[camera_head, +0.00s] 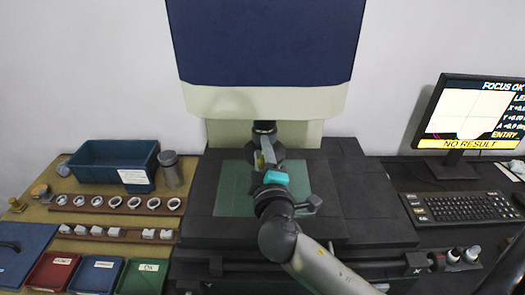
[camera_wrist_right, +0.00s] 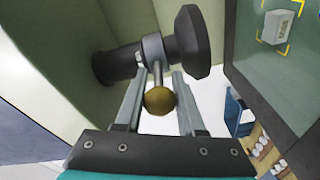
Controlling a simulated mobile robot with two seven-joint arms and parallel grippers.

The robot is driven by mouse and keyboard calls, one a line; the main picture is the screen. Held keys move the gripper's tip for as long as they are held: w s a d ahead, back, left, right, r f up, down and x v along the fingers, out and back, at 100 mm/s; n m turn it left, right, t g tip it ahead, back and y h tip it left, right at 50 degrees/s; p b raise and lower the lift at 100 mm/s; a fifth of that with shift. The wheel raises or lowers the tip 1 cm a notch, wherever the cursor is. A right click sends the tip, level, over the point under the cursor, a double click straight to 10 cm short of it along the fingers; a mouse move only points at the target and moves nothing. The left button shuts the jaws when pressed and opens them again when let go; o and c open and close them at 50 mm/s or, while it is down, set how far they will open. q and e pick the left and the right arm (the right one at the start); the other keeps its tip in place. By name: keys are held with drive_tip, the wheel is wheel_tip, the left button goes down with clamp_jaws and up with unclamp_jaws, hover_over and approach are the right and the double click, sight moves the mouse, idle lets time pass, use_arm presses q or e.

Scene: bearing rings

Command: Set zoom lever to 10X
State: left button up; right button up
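The zoom lever is a thin metal rod with a brass ball knob (camera_wrist_right: 160,101) in the right wrist view. The rod comes off a light collar on the dark lens barrel (camera_wrist_right: 118,66), which ends in a wide black cylinder (camera_wrist_right: 195,42). My right gripper (camera_wrist_right: 160,92) has one finger on each side of the knob; I cannot tell whether both touch it. In the head view my right gripper (camera_head: 263,158) is under the blue and cream microscope head (camera_head: 265,45), hiding most of the lens and the lever. No zoom scale is readable. My left gripper is not seen.
A dark stage with a green glass plate (camera_head: 232,195) lies beneath my right arm. A monitor (camera_head: 470,112) reading "NO RESULT" and a keyboard (camera_head: 460,207) stand right. Left are a blue bin (camera_head: 95,153), a rack of rings (camera_head: 115,204) and red, blue and green trays.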

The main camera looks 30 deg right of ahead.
clamp_jaws()
idle(1.1)
